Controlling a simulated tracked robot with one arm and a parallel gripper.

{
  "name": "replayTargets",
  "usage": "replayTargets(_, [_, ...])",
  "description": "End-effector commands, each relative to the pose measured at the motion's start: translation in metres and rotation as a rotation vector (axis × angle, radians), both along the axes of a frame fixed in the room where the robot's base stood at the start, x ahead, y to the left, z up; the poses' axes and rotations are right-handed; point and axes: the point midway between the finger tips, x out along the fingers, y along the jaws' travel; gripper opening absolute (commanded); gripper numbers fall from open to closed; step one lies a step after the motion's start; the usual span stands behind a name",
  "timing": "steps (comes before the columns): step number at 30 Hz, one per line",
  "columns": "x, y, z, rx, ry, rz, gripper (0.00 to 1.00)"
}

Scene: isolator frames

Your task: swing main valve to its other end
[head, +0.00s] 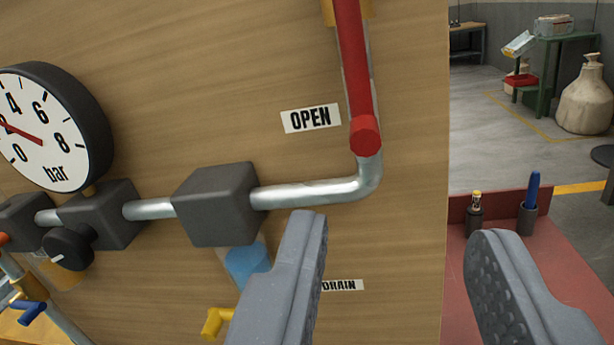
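A long red lever (354,65), which looks like the main valve's handle, hangs down from a brass-coloured fitting (330,12) at the top edge of the head view. Its round end is beside the OPEN label (311,118), in front of the vertical pipe. The top of the fitting is out of the picture, and no name plate for the valve shows. My gripper (402,228) is open and empty, with its two grey fingers wide apart. It appears below the lever's end in the picture, and I see no contact with it.
A silvery pipe (312,192) with dark blocks runs along the wooden panel (180,70). A bar gauge (55,125) is at left. A yellow handle (216,321) and a DRAIN label (343,285) are low down. A red surface (560,245) holds small items right of the panel's edge.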

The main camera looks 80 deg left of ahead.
Motion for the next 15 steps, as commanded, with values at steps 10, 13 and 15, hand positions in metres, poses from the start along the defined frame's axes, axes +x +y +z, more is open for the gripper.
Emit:
replayTargets(10, [-0.006, 0.013, -0.006, 0.006, -0.021, 0.034, 0.38])
replayTargets(13, [-0.001, 0.028, -0.006, 0.005, -0.023, 0.035, 0.38])
replayTargets(15, [0.003, 0.04, -0.005, 0.005, -0.022, 0.035, 0.38])
